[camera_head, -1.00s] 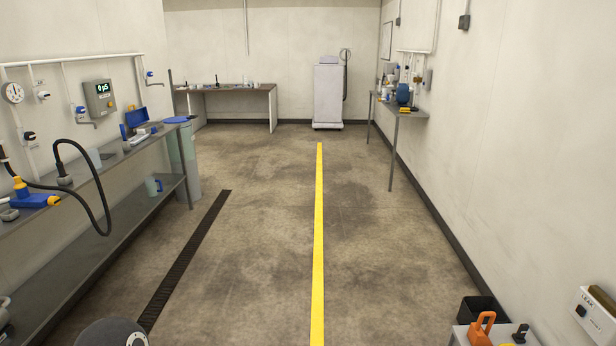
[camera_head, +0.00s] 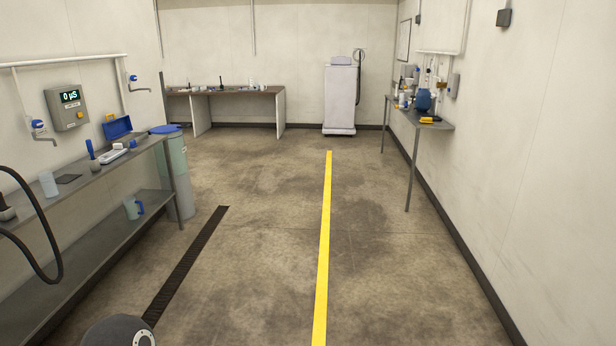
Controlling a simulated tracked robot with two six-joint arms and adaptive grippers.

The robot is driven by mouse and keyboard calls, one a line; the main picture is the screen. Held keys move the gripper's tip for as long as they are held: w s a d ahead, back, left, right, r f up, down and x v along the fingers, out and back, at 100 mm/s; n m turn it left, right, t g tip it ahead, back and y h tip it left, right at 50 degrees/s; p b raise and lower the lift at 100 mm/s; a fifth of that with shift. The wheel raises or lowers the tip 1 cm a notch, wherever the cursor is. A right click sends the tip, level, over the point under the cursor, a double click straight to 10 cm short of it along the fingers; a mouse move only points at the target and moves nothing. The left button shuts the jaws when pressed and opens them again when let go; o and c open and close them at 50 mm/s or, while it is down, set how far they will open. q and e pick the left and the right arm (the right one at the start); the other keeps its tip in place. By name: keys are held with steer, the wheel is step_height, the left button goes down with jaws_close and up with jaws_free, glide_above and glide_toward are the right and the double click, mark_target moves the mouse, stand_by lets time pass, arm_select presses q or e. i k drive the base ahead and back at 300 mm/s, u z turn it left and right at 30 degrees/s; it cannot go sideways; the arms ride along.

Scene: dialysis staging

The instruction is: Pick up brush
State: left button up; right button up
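I cannot make out a brush for certain. The left metal shelf (camera_head: 60,210) holds small items, among them an upright blue item (camera_head: 90,149), a pale tray (camera_head: 112,156) and an open blue case (camera_head: 118,127). The right wall table (camera_head: 432,126) holds a blue rounded container (camera_head: 424,100), a yellow and black item (camera_head: 430,119) and other small things. The far bench (camera_head: 240,95) also carries small items too small to tell. Neither of my grippers is in view.
A yellow floor line (camera_head: 324,250) runs ahead over clear floor, with a dark drain strip (camera_head: 188,262) left of it. A white cabinet machine (camera_head: 340,100) stands at the far wall. A blue-lidded barrel (camera_head: 179,175) stands at the left shelf's far end.

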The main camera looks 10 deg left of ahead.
mark_target(133, 148)
steer(key=u, duration=0.1)
steer(key=i, duration=2.75)
steer(key=u, duration=0.2)
steer(key=i, duration=1.4)
steer(key=u, duration=0.55)
steer(key=i, duration=1.45)
steer(key=u, duration=1.1)
steer(key=i, duration=1.25)
steer(key=u, duration=1.2)
steer(key=i, duration=1)
steer(key=u, duration=0.35)
steer(key=k, duration=0.8)
steer(key=u, duration=0.05)
